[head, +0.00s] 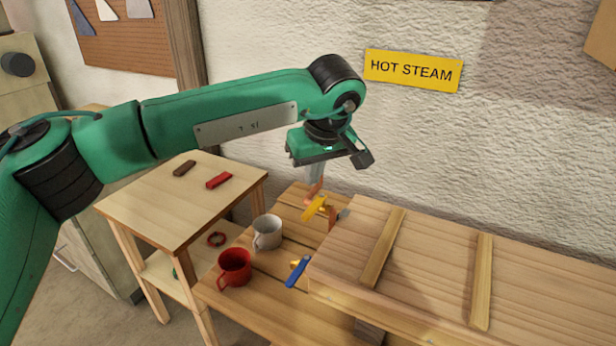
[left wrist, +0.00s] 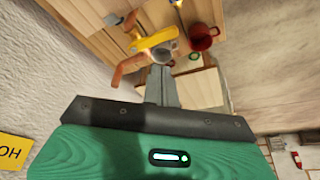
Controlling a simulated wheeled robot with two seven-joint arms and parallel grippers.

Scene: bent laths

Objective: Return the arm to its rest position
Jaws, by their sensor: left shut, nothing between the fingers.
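My left arm (head: 225,118), green with black joints, reaches in from the left across the head view. My left gripper (head: 315,178) points down above the back of the wooden bench and is shut with nothing in it. Its closed fingers also show in the left wrist view (left wrist: 161,88). Below the fingertips are an orange-brown piece and a yellow clamp-like tool (head: 316,207); I cannot tell whether the fingers touch either. In the left wrist view the yellow tool (left wrist: 150,42) and an orange-brown piece (left wrist: 128,68) lie beyond the fingers. My right gripper is not in view.
A white mug (head: 267,232), a red mug (head: 235,268) and a blue-handled tool (head: 297,272) are on the bench. A raised wooden top (head: 435,255) with two laths stands right. A side table (head: 150,205) left holds two small blocks. A rough wall is behind.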

